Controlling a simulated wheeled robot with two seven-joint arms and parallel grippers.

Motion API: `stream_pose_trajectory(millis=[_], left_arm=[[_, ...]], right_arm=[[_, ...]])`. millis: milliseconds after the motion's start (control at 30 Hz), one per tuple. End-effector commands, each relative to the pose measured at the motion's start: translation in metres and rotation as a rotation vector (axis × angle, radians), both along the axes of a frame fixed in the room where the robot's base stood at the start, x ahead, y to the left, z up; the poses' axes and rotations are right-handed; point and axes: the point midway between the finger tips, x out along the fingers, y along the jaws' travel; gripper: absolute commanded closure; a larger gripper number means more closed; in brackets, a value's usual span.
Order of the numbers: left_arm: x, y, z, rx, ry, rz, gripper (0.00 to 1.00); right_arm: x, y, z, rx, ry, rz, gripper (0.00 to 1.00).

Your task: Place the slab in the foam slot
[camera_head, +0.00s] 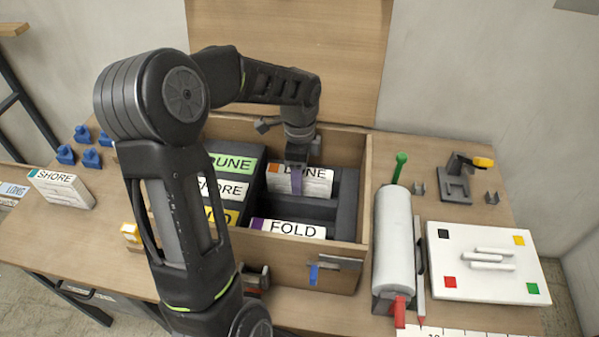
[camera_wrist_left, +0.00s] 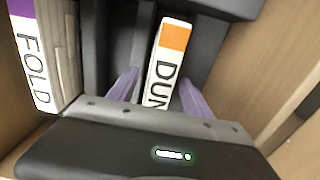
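The white DUNE slab (camera_head: 318,183), with an orange mark at one end of its label, sits raised among dark foam (camera_head: 347,205) in the wooden crate. My left gripper (camera_head: 297,180) is over it, one purple finger in front of its face. In the left wrist view the purple fingers (camera_wrist_left: 160,92) straddle the DUNE slab (camera_wrist_left: 168,65). A small gap shows on the left side; contact on the right is unclear. The FOLD slab (camera_head: 288,228), with a purple mark, sits nearer the crate's front. The slab's lower part is hidden. My right gripper is out of view.
The crate's wooden walls (camera_head: 364,205) surround the foam closely. A white roll (camera_head: 393,240) and a white board (camera_head: 488,262) are on the right. A SHORE slab (camera_head: 62,188) lies far left.

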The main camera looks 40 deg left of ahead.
Motion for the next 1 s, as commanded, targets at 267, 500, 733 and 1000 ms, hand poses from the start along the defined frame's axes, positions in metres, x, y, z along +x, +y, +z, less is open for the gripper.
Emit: stream_pose_trajectory(millis=[267,500,733,1000], left_arm=[[0.0,0.0,0.002,0.0,0.0,0.0,0.42],[0.001,0.0,0.026,0.002,-0.004,-0.001,0.42],[0.001,0.0,0.074,0.002,-0.005,0.0,0.42],[0.0,0.0,0.117,0.0,-0.002,-0.001,0.42]], right_arm=[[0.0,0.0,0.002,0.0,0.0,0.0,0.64],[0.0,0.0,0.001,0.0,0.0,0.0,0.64],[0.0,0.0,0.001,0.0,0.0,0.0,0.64],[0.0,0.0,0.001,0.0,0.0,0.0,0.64]])
